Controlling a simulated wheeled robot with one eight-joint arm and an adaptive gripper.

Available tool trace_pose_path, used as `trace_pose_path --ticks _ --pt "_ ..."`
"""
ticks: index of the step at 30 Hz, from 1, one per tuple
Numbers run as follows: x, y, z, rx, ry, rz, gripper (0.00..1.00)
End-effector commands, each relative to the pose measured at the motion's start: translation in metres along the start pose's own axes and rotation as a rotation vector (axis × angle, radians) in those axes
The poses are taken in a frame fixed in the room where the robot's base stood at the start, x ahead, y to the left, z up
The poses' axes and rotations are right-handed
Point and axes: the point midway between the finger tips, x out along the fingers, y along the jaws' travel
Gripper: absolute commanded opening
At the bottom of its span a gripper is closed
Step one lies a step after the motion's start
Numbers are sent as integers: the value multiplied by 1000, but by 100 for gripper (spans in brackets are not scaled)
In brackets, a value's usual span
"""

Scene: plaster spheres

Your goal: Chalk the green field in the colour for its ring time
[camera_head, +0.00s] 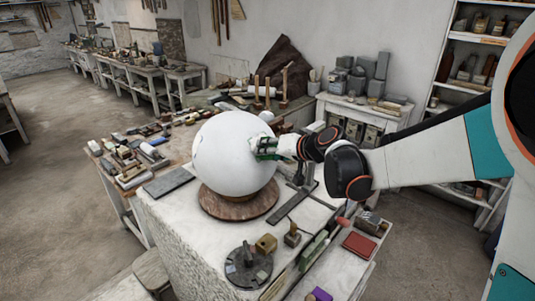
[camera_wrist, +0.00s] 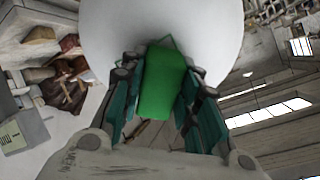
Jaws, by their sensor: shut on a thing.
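A large white plaster sphere (camera_head: 230,160) rests on a round reddish-brown stand (camera_head: 238,207) on the pale worktable. It also fills the top of the wrist view (camera_wrist: 110,30). My gripper (camera_head: 262,148) is at the sphere's right side. In the wrist view my gripper (camera_wrist: 160,95) is shut on a bright green block (camera_wrist: 162,85), whose far end is at the sphere's surface; I cannot tell whether it touches. Small faint marks show on the sphere's left side.
A dark round dish (camera_head: 248,268) with small blocks stands at the table's front. A grey slab (camera_head: 168,183) lies left of the sphere.

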Motion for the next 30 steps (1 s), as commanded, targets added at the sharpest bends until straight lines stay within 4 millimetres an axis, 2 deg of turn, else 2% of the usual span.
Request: trace_pose_path --ticks 3,11,23,30 --pt "0 0 -7 0 0 0 2" --pt "1 0 -6 0 0 0 2" --pt "-12 0 13 -1 0 0 2" --pt "-14 0 13 -1 0 0 2"
